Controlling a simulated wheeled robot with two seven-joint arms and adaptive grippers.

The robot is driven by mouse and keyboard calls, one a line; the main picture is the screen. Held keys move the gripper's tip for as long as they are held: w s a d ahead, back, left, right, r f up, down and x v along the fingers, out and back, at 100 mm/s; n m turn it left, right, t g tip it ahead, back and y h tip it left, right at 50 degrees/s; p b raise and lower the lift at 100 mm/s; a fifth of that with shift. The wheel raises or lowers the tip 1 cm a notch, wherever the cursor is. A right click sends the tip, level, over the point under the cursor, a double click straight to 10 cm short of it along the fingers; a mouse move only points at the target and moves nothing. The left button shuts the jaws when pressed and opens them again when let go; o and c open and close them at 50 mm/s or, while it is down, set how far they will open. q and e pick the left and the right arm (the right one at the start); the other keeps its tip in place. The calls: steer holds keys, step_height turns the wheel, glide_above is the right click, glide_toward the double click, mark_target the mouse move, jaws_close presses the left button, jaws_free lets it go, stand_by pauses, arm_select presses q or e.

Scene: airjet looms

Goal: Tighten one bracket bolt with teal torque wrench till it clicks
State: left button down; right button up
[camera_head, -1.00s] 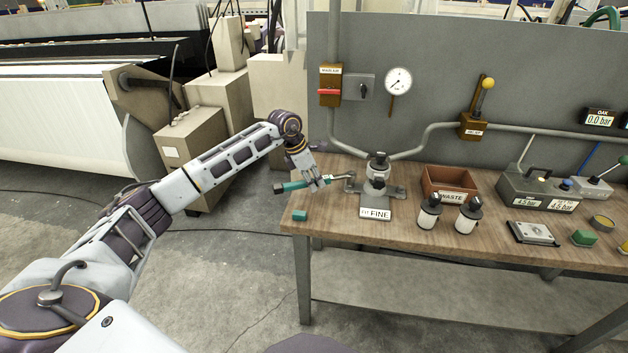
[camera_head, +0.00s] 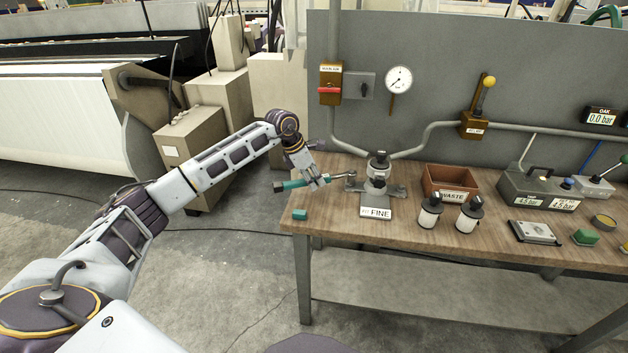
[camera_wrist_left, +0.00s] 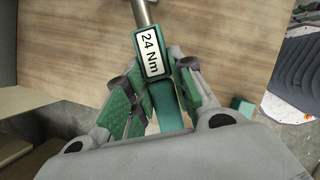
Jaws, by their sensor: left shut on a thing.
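My left gripper (camera_head: 315,182) is shut on the teal torque wrench (camera_head: 291,185) over the left end of the workbench. In the left wrist view the gripper's fingers (camera_wrist_left: 150,100) close on both sides of the teal handle, and a label on the wrench (camera_wrist_left: 152,54) reads 24 Nm. The wrench's metal shaft points right, and its head is at the left foot of the bracket (camera_head: 377,192), by the bolt (camera_head: 349,186). I cannot tell whether the head is fully seated on the bolt. The bracket holds a filter-like unit marked FINE. My right gripper is not in view.
A small teal block (camera_head: 300,215) lies at the bench's front left corner. A WASTE bin (camera_head: 450,181) and two white-bodied canisters (camera_head: 429,213) stand right of the bracket. A grey panel (camera_head: 440,80) with a pipe and gauge (camera_head: 398,79) rises behind the bench (camera_head: 400,229).

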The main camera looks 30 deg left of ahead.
arm_select(q)
steer(key=shift+w+r, duration=0.15)
steer(key=shift+r, duration=0.55)
steer(key=shift+w+r+p, duration=0.1)
steer(key=shift+r+p, duration=0.1)
steer(key=shift+p, duration=0.1)
steer(key=shift+f, duration=0.2)
stand_by(0.4)
steer(key=shift+s+r+p, duration=0.25)
steer(key=shift+r+p, duration=0.3)
steer(key=shift+r, duration=0.05)
stand_by(0.8)
stand_by(0.3)
steer(key=shift+r+p, duration=1.6)
steer(key=shift+r, duration=0.9)
steer(key=shift+f, duration=0.1)
